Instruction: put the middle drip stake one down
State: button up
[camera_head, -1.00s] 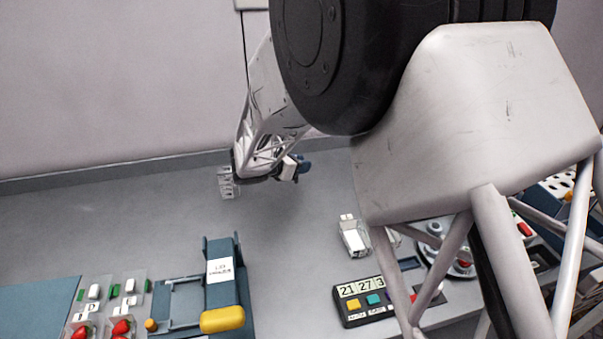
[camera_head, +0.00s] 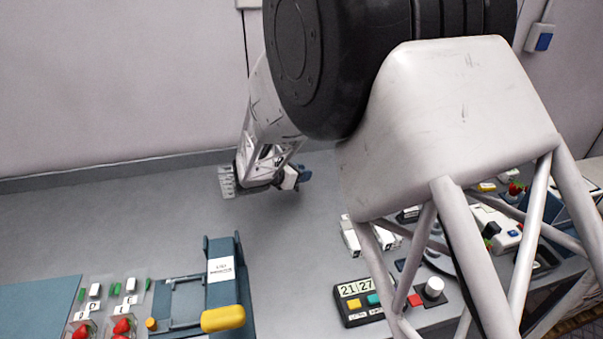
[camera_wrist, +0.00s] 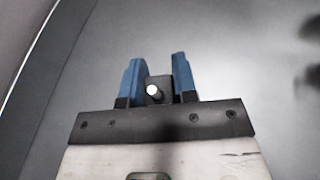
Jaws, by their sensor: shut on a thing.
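My gripper (camera_wrist: 156,82) has blue fingers in the wrist view. They are shut on a small dark piece with a round white end (camera_wrist: 153,91), seen nearly end-on. It appears to be the drip stake, but its length is hidden. In the head view my gripper (camera_head: 303,177) is small, over the grey bench near the back wall, well behind the blue device. I cannot tell its height above the bench. No other drip stake can be made out clearly.
A blue device with a yellow handle (camera_head: 223,319) stands at front centre. A counter box (camera_head: 364,302) and white items (camera_head: 350,238) lie right. The grey bench (camera_head: 120,220) is bare at back left. My arm hides much of the right.

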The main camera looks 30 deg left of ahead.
jog(key=shift+f, duration=0.1)
jog(key=o, duration=0.9)
jog(key=shift+s+a+r, duration=0.1)
jog(key=shift+s+r, duration=0.05)
jog(key=shift+r, duration=0.05)
jog(key=v, duration=1.1)
jog(key=shift+s+a+r, duration=0.1)
jog(key=shift+s+a, duration=0.05)
jog(key=shift+s, duration=0.1)
